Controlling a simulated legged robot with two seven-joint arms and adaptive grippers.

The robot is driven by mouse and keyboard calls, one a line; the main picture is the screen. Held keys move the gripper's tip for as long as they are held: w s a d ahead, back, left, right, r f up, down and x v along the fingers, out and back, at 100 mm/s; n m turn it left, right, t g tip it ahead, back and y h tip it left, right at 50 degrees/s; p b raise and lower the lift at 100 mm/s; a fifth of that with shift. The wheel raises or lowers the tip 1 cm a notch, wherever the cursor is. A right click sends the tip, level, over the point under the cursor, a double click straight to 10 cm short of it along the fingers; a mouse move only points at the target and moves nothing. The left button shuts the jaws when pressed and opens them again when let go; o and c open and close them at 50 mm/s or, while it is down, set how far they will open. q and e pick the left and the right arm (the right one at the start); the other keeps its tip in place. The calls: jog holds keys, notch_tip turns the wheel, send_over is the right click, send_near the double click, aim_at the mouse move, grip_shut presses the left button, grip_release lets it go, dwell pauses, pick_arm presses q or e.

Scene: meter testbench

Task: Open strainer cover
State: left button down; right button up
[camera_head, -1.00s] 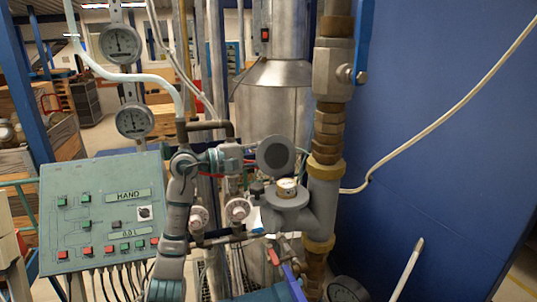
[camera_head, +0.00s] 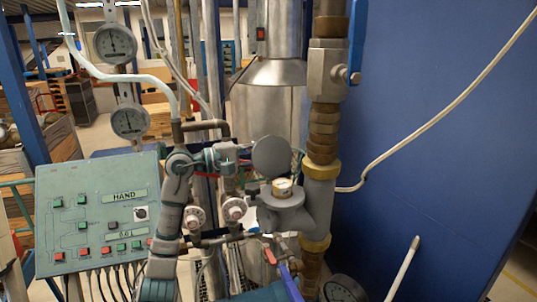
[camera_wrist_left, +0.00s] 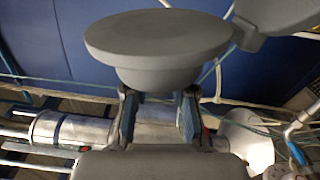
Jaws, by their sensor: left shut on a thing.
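The strainer cover is a round grey disc (camera_head: 271,155) standing on edge, raised above and slightly left of the grey strainer body (camera_head: 288,202). A pale cap with a brass rim (camera_head: 282,187) shows on top of the body. My left gripper (camera_head: 243,157) is at the left side of the cover, its fingertips largely hidden behind it. In the left wrist view the fingers (camera_wrist_left: 158,112) are shut on the rounded underside of a grey dish-shaped part, the cover (camera_wrist_left: 157,42). Another grey round part (camera_wrist_left: 278,14) lies at the upper right there. My right gripper is not in view.
A thick vertical pipe (camera_head: 324,125) with brass fittings stands right of the cover. A green control panel (camera_head: 98,215) is at the left. Two pressure gauges (camera_head: 117,43) hang above it. A blue wall (camera_head: 430,150) fills the right. Small valves (camera_head: 235,208) sit below my gripper.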

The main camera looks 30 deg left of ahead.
pick_arm(q)
jog(key=shift+s+a+r, duration=0.1)
jog(key=shift+a+r, duration=0.2)
jog(key=shift+r, duration=0.05)
jog(key=shift+s+d+r+m+p, duration=0.25)
jog(key=shift+r+m+p, duration=0.15)
jog(key=shift+m, duration=0.3)
jog(key=c, duration=1.2)
grip_release()
jog(key=shift+t, duration=0.3)
jog(key=shift+o, duration=1.2)
jog(key=shift+a+f, duration=0.1)
jog(key=shift+a, duration=0.15)
jog(key=v, duration=1.2)
jog(key=shift+a, duration=0.25)
